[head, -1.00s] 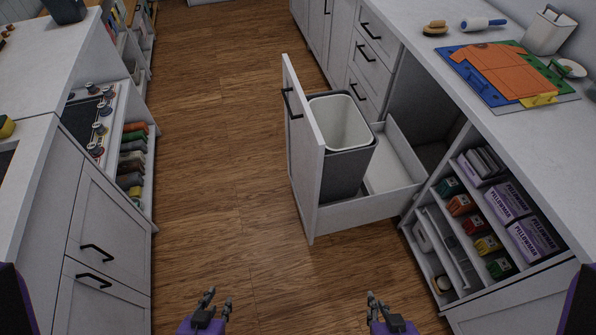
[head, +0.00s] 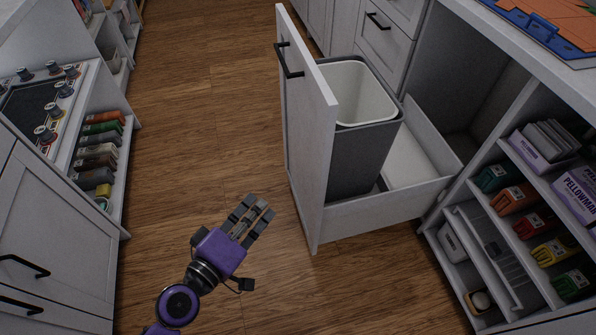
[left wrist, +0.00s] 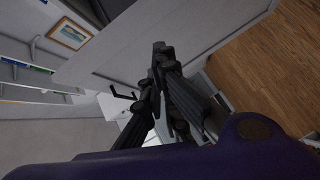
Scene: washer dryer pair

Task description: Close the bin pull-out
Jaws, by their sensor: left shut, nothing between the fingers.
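The bin pull-out stands open from the right-hand counter in the head view. Its white front panel (head: 309,140) has a black bar handle (head: 288,62) near the top. Behind the panel sits a dark grey bin (head: 362,150) with a white liner (head: 358,92). My left gripper (head: 258,207) is shut and empty, above the floor to the left of the panel's lower part and apart from it. In the left wrist view, its dark fingers (left wrist: 160,75) show in front of a pale panel. My right gripper is not in view.
The opening behind the drawer (head: 480,85) is empty. Open shelves (head: 520,220) with boxes and colored items stand to its right. The wood floor (head: 195,110) between is clear.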

